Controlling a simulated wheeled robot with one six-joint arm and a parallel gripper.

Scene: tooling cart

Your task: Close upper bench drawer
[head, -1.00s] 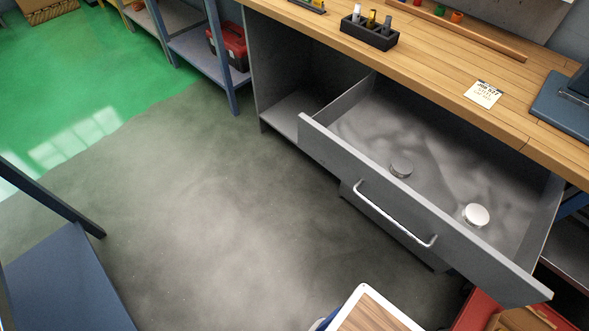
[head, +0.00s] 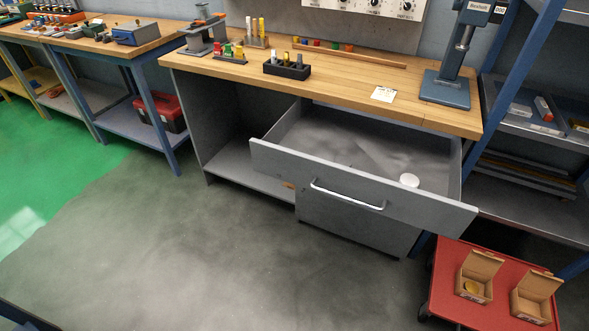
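The upper bench drawer (head: 285,163) is grey and stands pulled far out from under the wooden bench top (head: 345,95). A silver bar handle (head: 347,196) runs across its front. My gripper is not in view.
An open shelf bay (head: 243,165) is left of the drawer. A red cart (head: 450,312) with open cardboard boxes (head: 477,277) stands at the lower right. The floor before the drawer is clear.

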